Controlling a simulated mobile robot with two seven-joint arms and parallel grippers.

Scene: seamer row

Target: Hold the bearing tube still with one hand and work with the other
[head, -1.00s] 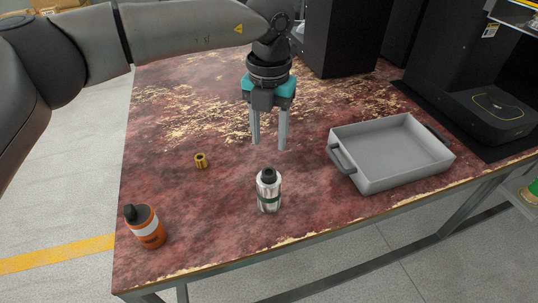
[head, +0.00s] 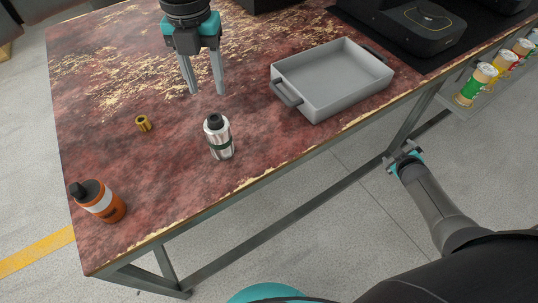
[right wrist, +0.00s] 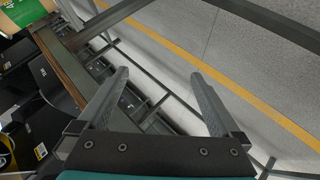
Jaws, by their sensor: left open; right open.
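The bearing tube is most likely the small brass-coloured hollow cylinder (head: 143,123) standing on the worn red table (head: 130,185), towards its left side. My left gripper (head: 206,92) points down over the table to the right of the cylinder and behind the silver bottle. Its two fingers are apart with nothing between them. My right gripper (head: 402,156) is low beyond the table's front edge, over the floor. In the right wrist view its fingers (right wrist: 160,100) are spread and empty.
An orange bottle (head: 98,202) is at the front left corner. A grey tray (head: 335,93) sits to the right, empty. Several cans (head: 478,84) stand on a low shelf at right.

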